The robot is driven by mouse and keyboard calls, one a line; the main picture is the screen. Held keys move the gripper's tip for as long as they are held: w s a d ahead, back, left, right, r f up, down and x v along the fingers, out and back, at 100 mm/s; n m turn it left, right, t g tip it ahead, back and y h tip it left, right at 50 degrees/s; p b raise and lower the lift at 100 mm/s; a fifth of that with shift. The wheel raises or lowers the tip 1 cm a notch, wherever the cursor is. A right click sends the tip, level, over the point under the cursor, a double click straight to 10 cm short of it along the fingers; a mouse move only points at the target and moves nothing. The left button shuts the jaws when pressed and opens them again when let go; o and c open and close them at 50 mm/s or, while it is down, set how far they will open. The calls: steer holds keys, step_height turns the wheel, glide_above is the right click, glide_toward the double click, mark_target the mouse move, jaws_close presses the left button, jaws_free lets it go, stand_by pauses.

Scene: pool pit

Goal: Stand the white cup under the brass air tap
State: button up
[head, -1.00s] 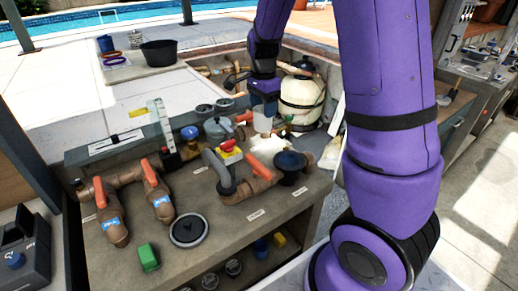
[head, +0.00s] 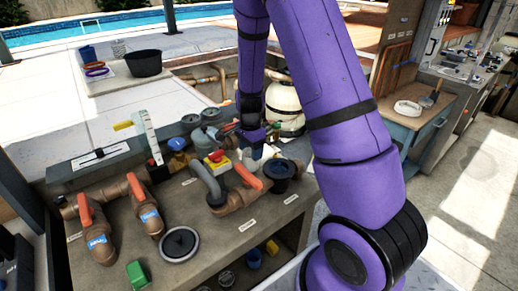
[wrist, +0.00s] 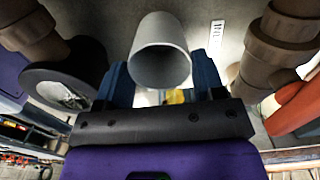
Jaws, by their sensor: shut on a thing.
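My gripper (head: 256,148) hangs low over the back right of the bench top, behind the dark funnel. In the wrist view its two blue fingers (wrist: 162,84) stand on either side of the white cup (wrist: 162,50) and are shut on it. The cup is a plain pale cylinder with its round end toward the camera. In the head view only a pale part of the cup (head: 268,152) shows beside the fingers. I cannot make out the brass air tap for certain; my arm hides part of the area by the cream filter tank (head: 284,106).
The dark funnel (head: 280,168), an orange-handled valve (head: 247,177) and a grey bent pipe (head: 203,178) crowd the bench close in front of my gripper. Several gauges and valves stand to the left. A black bucket (head: 144,63) is at the back left.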

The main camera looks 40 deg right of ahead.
steer(key=d, duration=0.3)
steer(key=shift+d+f, duration=0.15)
steer(key=shift+d, duration=0.15)
steer(key=shift+f, duration=0.4)
steer(key=shift+f, duration=0.15)
steer(key=o, duration=1.2)
steer(key=shift+w, duration=0.1)
